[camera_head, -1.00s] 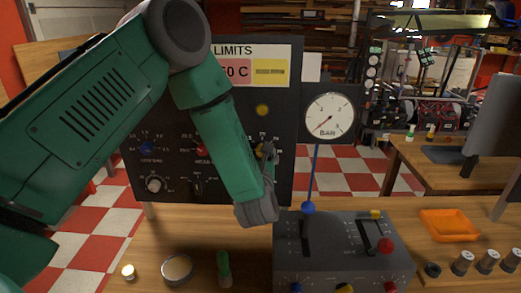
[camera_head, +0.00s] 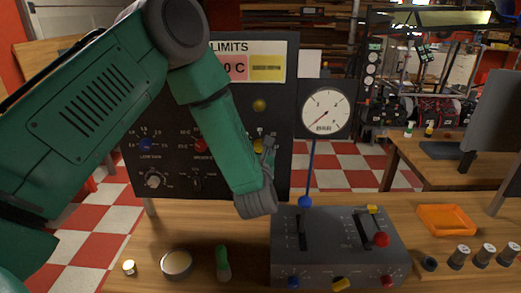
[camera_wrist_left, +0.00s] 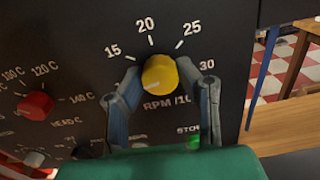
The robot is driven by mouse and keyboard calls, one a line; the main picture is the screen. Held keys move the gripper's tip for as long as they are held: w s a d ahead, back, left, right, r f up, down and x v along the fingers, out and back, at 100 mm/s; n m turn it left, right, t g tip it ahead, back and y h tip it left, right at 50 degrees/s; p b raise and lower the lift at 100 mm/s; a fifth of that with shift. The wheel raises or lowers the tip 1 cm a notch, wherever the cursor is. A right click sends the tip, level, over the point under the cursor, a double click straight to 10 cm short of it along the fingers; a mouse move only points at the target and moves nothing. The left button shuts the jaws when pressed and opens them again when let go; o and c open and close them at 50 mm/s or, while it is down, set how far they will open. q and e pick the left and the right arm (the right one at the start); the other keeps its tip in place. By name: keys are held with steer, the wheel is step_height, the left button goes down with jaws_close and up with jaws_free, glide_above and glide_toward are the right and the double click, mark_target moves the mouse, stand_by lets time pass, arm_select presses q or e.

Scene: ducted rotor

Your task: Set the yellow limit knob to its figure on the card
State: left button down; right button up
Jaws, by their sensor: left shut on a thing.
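The yellow limit knob (camera_wrist_left: 160,73) sits on the black panel, ringed by the figures 15, 20, 25 and 30 over an RPM label.
A red knob (camera_wrist_left: 35,104) is left of the yellow one, and a green STOP button (camera_wrist_left: 194,141) below it. A grey lever box (camera_head: 340,250) with a blue-tipped lever stands in front of the panel. An orange tray (camera_head: 446,219) lies to the right.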

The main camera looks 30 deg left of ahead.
arm_select(q)
steer(key=c, duration=2.3)
jaws_free()
steer(key=m+b, duration=0.2)
steer(key=m, duration=0.1)
steer(key=shift+f+m, duration=0.1)
steer(key=shift+m, duration=0.2)
steer(key=m+b, duration=0.2)
steer(key=m, duration=0.2)
steer(key=shift+m, duration=0.3)
steer(key=m+b, duration=0.1)
steer(key=m, duration=0.3)
steer(key=shift+m, duration=0.3)
steer(key=m, duration=0.4)
steer(key=shift+b, duration=0.3)
steer(key=m, duration=0.6)
steer(key=shift+d+p, duration=0.1)
steer(key=shift+p, duration=0.2)
steer(key=m+p, duration=0.1)
steer(key=m, duration=0.4)
steer(key=m+p, duration=0.1)
steer(key=m, duration=0.4)
steer(key=shift+f+m, duration=0.1)
steer(key=shift+m, duration=0.3)
steer(key=m+p, duration=0.1)
steer(key=m, duration=0.4)
steer(key=shift+f+m, duration=0.1)
steer(key=shift+m, duration=0.3)
